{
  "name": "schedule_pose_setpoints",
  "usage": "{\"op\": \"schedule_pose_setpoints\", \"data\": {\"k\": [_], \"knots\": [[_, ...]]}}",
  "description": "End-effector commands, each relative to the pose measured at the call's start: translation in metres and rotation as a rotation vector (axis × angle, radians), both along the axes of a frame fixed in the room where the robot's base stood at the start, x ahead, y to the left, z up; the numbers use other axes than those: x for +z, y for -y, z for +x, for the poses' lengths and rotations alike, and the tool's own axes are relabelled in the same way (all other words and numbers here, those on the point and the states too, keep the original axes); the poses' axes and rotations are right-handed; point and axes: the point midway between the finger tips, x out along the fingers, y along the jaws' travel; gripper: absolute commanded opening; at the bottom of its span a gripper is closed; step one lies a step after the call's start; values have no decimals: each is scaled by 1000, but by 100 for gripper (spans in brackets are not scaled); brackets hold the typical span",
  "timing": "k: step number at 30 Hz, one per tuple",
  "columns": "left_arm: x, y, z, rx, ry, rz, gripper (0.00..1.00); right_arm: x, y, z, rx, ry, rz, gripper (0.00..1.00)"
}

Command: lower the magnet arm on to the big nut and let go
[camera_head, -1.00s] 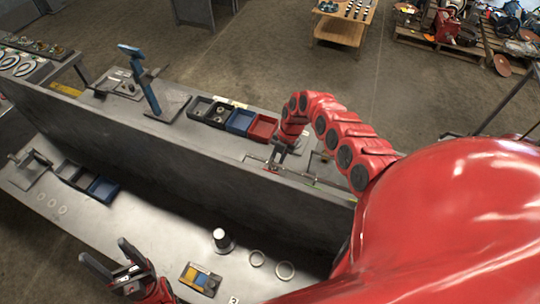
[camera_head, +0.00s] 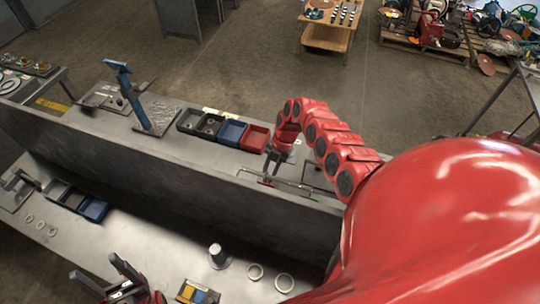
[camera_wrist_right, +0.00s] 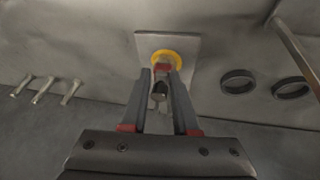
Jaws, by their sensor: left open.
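My right arm reaches over the upright wall to the far bench, its gripper (camera_wrist_right: 161,72) pointing down. Behind the tips is a yellow ring (camera_wrist_right: 178,54) on a square grey plate (camera_wrist_right: 192,43). In the head view a thin rod (camera_head: 300,187) runs beside the right gripper. My left gripper (camera_head: 98,272) is open and empty over the near bench.
Red, blue and dark bins (camera_head: 231,131) and a tilted blue post (camera_head: 135,98) stand on the far bench. In the wrist view, dark rings (camera_wrist_right: 237,81) lie right.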

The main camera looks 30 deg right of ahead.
Motion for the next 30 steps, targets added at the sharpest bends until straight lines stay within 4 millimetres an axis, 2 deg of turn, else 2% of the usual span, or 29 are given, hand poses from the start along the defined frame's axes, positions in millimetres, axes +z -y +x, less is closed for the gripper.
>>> {"op": "schedule_pose_setpoints", "data": {"k": [1, 20, 23, 30], "knots": [[-2, 0, 0, 0, 0, 0, 66, -10, -10, -11, 14, -33, 19, 57], [-5, 0, 0, 0, 0, 0, 66, -9, -12, -16, 19, -49, 28, 57], [-9, 0, 0, 0, 0, 0, 66, 3, -4, -13, 14, -41, 25, 57], [-29, 0, 0, 0, 0, 0, 66, 60, 29, 0, 5, -13, 8, 57]]}}
